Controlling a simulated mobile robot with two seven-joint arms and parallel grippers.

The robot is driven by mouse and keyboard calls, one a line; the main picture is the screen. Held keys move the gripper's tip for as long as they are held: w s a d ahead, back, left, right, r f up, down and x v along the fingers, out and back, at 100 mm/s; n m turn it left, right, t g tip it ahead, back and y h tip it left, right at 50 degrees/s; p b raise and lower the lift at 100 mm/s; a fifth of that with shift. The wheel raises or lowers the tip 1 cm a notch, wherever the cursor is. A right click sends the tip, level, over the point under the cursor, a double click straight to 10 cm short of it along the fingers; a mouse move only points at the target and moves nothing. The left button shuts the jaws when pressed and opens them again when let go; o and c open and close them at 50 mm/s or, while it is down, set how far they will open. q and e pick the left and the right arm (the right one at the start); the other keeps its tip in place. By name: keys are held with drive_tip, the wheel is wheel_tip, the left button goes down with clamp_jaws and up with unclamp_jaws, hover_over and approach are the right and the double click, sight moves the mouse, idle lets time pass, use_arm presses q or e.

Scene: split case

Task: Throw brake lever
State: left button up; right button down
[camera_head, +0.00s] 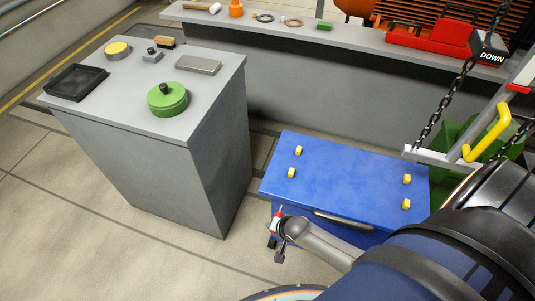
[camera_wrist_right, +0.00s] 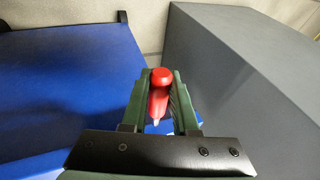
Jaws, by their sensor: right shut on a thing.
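My right gripper (camera_wrist_right: 161,100) is shut on the red grip, one green finger on each side. In the head view the right gripper (camera_head: 276,243) is small and partly hidden by its own wrist. The lever's lower part is hidden. My left gripper is not in view.
Behind is a long grey bench (camera_head: 350,45) with a red toolbox (camera_head: 430,40). At right hang a chain (camera_head: 440,105) and a yellow handle (camera_head: 490,132). Floor at left is free.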

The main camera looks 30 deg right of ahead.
drive_tip(key=shift+s+f+t+h+b, duration=0.15)
drive_tip(key=shift+f+t+h+b, duration=0.2)
drive_tip(key=shift+f, duration=0.25)
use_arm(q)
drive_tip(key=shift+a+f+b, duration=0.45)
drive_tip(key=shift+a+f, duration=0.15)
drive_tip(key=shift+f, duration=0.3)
use_arm(e)
drive_tip(key=shift+f+h, duration=0.25)
drive_tip(key=shift+f, duration=0.05)
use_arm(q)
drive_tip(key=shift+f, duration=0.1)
use_arm(e)
drive_tip(key=shift+d+n+t, duration=0.1)
drive_tip(key=shift+n+t, duration=0.2)
drive_tip(key=shift+t, duration=0.05)
drive_tip(key=c, duration=0.7)
unclamp_jaws()
drive_tip(key=shift+w, duration=0.2)
drive_tip(key=shift+r, duration=0.15)
